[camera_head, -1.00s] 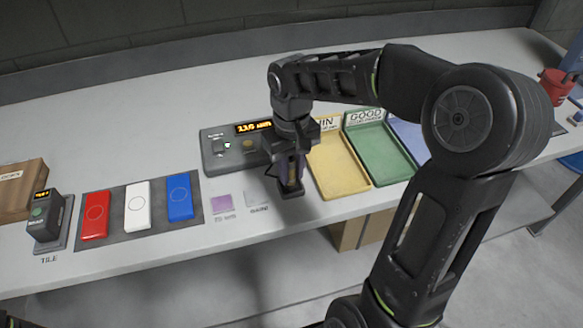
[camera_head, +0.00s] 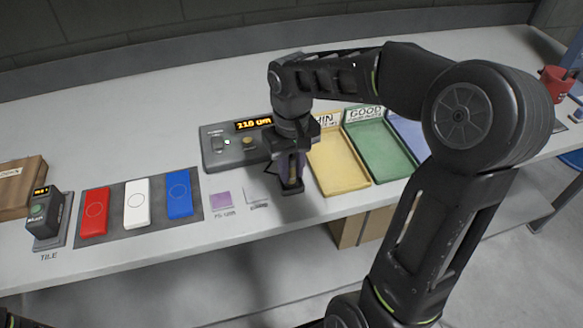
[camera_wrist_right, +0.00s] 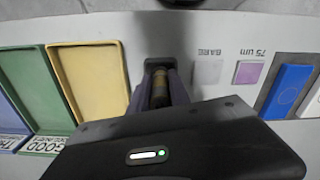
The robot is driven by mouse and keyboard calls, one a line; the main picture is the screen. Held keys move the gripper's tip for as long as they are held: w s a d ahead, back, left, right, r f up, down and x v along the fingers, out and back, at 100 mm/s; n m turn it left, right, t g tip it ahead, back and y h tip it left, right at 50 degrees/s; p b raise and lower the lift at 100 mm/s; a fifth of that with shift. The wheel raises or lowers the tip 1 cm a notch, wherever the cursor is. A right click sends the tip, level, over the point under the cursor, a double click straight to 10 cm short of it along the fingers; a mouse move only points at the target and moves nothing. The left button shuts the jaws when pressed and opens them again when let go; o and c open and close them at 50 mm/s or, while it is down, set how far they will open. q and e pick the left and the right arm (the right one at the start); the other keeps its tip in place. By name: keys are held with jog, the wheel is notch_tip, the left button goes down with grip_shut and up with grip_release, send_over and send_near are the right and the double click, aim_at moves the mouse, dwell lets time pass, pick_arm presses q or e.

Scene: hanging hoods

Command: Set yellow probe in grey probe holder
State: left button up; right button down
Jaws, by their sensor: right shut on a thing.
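The yellow probe (camera_wrist_right: 159,88) is a dull gold and dark cylinder in the right wrist view, between the purple fingers of my right gripper (camera_wrist_right: 160,95). In the head view my right gripper (camera_head: 291,168) is shut on it, pointing down near the front edge of the table. A dark grey piece (camera_head: 291,189), which looks like the probe holder, shows directly under the fingers. The fingers hide most of it, so I cannot tell whether the probe's tip is seated in it. My left gripper is not in view.
A grey gauge box (camera_head: 236,147) with a lit orange display stands just behind and left of the gripper. A yellow tray (camera_head: 338,165) and a green tray (camera_head: 380,150) lie to the right. Red, white and blue tiles lie on a dark mat (camera_head: 112,228) at left.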

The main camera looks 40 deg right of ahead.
aim_at(291, 159)
jog(key=shift+f+b, duration=0.35)
jog(key=shift+f, duration=0.15)
jog(key=c, duration=1.1)
grip_release()
jog(key=shift+c, duration=0.2)
jog(key=shift+r, duration=3.9)
